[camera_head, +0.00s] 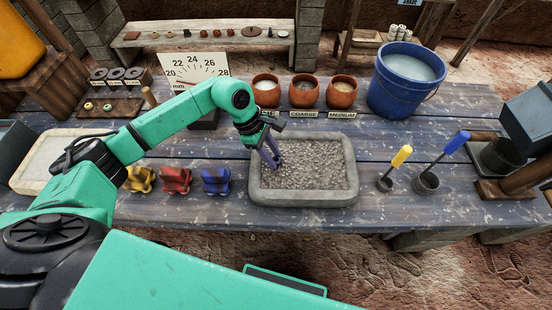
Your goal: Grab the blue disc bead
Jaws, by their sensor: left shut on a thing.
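My left gripper (272,160) reaches down into the left part of a grey stone tray (305,199) filled with gravel. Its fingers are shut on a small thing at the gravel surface. The fingers hide that thing, and I cannot make out its colour or shape. I cannot pick out a blue disc bead for certain anywhere in view. My right gripper is not in view.
Three clay pots (303,92) stand behind the tray, with a blue bucket (405,80) to their right. Yellow, red and blue (216,180) holders stand left of the tray. Two handled cups (426,182) stand right. A back bench (140,41) carries several small pieces.

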